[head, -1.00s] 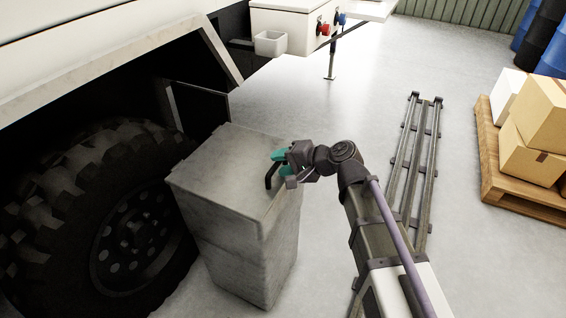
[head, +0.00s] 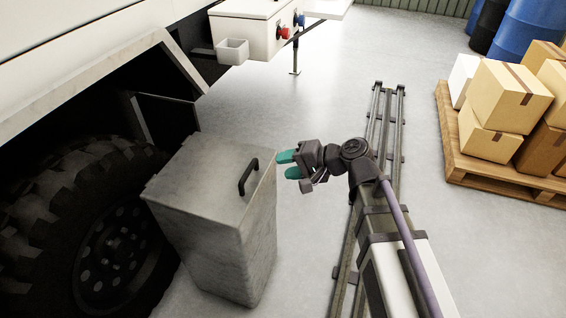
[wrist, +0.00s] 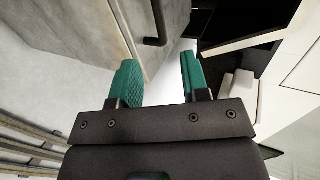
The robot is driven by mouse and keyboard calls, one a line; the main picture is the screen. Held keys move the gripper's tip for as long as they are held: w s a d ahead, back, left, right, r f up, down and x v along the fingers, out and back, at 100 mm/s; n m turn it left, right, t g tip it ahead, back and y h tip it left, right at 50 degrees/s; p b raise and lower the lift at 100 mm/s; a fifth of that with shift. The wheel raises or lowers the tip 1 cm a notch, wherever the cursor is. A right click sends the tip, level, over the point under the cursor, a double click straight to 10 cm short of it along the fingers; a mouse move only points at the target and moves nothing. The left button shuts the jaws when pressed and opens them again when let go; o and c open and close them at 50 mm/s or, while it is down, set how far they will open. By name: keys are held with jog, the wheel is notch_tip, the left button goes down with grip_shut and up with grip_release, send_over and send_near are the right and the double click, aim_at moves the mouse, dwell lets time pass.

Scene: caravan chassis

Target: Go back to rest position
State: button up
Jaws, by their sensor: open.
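My gripper (head: 287,165) is open and empty in the head view. Its two teal fingers point left, just to the right of a grey metal box (head: 190,185) with a dark handle (head: 248,177) on its top. A gap shows between the fingers and the handle. In the wrist view my gripper (wrist: 158,82) has its fingers spread, with nothing between them but pale floor. The grey box (wrist: 95,25) and its dark handle (wrist: 160,25) lie beyond the fingers at the top.
A large tyre (head: 60,190) sits under the caravan left of the box. A rail (head: 385,120) runs along the floor behind my arm. A pallet (head: 510,180) with cartons (head: 508,95) and blue barrels (head: 530,30) stand at right. Floor is clear between box and rail.

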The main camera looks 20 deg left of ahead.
jog(key=s+d+f+h, duration=0.2)
jog(key=d+f+h, duration=0.15)
jog(key=d, duration=0.75)
jog(key=s+d+f+h, duration=0.1)
jog(key=d+f+h, duration=0.3)
jog(key=d, duration=0.7)
jog(key=s+d+f+h, duration=0.2)
jog(key=d+h, duration=0.3)
jog(key=d, duration=0.5)
notch_tip(320, 180, up, 24)
jog(key=p, duration=2.4)
jog(key=shift+a+r+n+g+p, duration=0.25)
jog(key=shift+a+n+g+p, duration=0.05)
jog(key=shift+a, duration=0.05)
